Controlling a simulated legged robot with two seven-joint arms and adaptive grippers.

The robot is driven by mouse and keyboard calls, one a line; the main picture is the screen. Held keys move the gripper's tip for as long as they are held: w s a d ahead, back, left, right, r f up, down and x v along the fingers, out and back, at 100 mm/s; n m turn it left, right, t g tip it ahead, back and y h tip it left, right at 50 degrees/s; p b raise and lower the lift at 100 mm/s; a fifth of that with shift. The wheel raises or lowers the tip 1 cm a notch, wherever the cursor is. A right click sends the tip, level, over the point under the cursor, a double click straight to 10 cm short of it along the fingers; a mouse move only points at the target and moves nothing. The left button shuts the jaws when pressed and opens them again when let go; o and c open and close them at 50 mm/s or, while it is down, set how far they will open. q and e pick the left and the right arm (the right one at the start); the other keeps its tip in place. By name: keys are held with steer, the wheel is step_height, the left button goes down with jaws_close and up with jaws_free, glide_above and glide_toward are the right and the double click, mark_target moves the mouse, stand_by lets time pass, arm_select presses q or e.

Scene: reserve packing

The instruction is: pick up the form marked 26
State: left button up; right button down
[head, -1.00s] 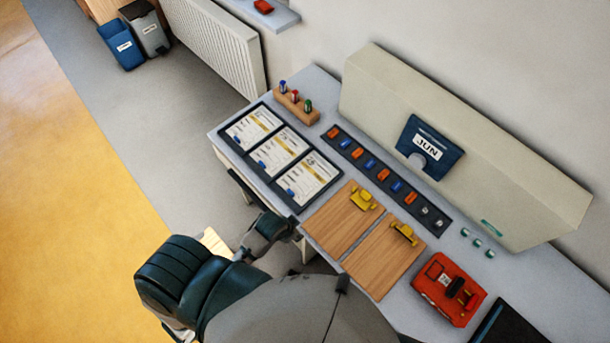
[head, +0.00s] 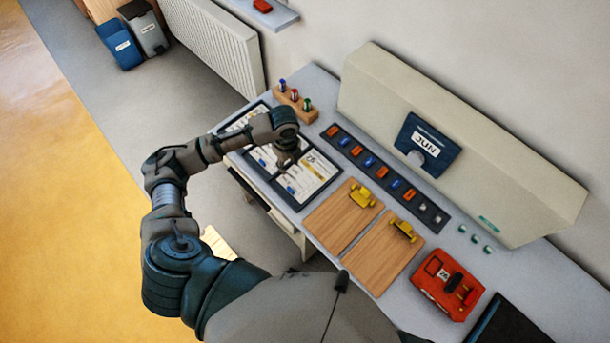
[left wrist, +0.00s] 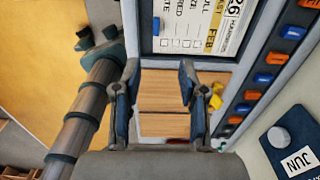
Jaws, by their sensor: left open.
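The form marked 26 (left wrist: 200,22) lies in a dark tray at the top of the left wrist view, cut off by the frame edge. It also shows in the head view (head: 315,172) as the white sheet nearest the wooden boards, partly covered by my gripper. My left gripper (head: 288,163) hangs over the tray row in the head view. In the left wrist view the gripper (left wrist: 158,76) has its two fingers apart with nothing between them. I cannot tell its height above the form. My right gripper is not in view.
Two wooden boards (head: 338,215) with yellow clips lie beside the trays. A dark strip (head: 383,178) of orange and blue pieces runs behind. A block with small stamps (head: 296,101) stands at the far end. A red machine (head: 447,285) sits at the right.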

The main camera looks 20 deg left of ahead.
arm_select(q)
glide_above(289, 188)
steer(key=f, duration=0.7)
steer(key=d+f, duration=0.1)
steer(key=f, duration=0.3)
steer(key=shift+w, duration=0.35)
steer(key=f, duration=0.3)
steer(key=a+f+p, duration=0.1)
steer(key=f, duration=0.1)
steer(key=shift+s+a+f, duration=0.1)
steer(key=shift+s, duration=0.25)
steer(key=shift+f, duration=0.35)
steer(key=shift+d, duration=0.2)
steer(key=shift+c, duration=0.4)
jaws_close()
